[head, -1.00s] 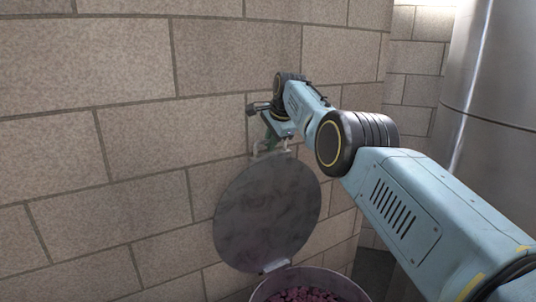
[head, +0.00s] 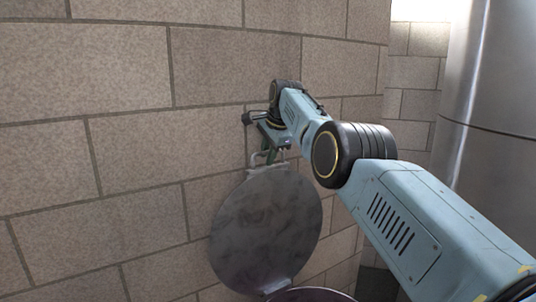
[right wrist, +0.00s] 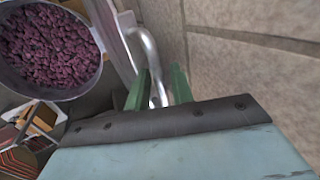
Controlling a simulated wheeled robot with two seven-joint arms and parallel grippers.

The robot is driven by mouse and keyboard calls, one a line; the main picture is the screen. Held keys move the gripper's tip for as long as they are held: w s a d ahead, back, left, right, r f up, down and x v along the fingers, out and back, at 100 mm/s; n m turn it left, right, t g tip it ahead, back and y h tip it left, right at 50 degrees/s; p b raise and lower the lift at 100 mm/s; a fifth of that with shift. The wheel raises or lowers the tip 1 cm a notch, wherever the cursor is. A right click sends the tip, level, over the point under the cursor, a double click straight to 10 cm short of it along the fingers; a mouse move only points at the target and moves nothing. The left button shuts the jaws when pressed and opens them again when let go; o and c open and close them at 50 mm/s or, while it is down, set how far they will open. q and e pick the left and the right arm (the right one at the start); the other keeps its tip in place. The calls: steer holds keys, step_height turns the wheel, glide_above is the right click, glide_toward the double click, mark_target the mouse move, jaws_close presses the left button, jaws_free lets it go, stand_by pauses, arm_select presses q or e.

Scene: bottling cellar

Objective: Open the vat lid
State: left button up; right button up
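The vat lid (head: 265,230) is a round grey metal disc. It stands raised on its hinge (head: 277,286), close to the brick wall. Its bent metal handle (head: 254,161) is at the top edge and also shows in the right wrist view (right wrist: 148,50). My right gripper (head: 269,155) is at the handle. In the right wrist view its green fingers (right wrist: 162,88) stand apart with the handle's bar between them, and a gap shows. The open vat (right wrist: 94,68) holds dark purple grapes; only its rim (head: 310,293) shows in the head view. My left gripper is out of view.
The brick wall (head: 110,160) runs close behind the lid and my right gripper. A large steel tank (head: 490,120) stands at the right. Several boxes or crates (right wrist: 32,125) lie low beside the vat, only partly visible.

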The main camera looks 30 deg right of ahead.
steer(key=shift+o, duration=0.2)
steer(key=shift+r, duration=0.1)
steer(key=shift+r+b, duration=0.2)
steer(key=shift+b, duration=0.2)
steer(key=b+v, duration=0.2)
steer(key=v, duration=1.1)
steer(key=shift+b, duration=0.4)
steer(key=shift+f, duration=0.1)
